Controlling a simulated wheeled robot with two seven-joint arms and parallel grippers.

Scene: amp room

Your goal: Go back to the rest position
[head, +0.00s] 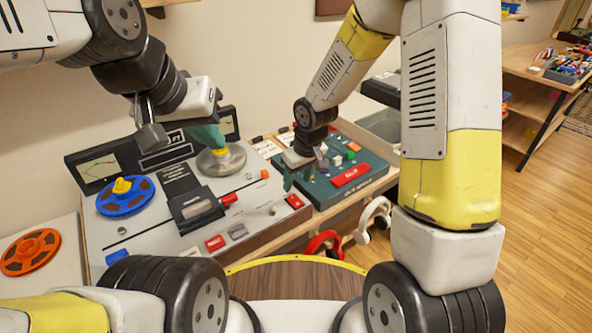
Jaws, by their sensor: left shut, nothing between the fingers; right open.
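My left gripper (212,148) hangs from the upper left with its teal fingers together. It is over the silver round disc (222,160) on the right reel spot of the grey tape machine (147,235). I cannot tell whether the fingertips touch the disc. My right gripper (303,174) is lowered over the dark green box (335,187) with coloured knobs and a red label. One teal finger shows at the box's left edge; the other is partly hidden. Its fingers are apart, and I see nothing held between them.
A blue reel (125,200) with a yellow hub sits on the tape machine. An orange reel (30,252) lies at the far left. Red and white headphones (325,243) hang at the bench front. A wooden shelf (545,75) stands at right, with open floor (540,220) before it.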

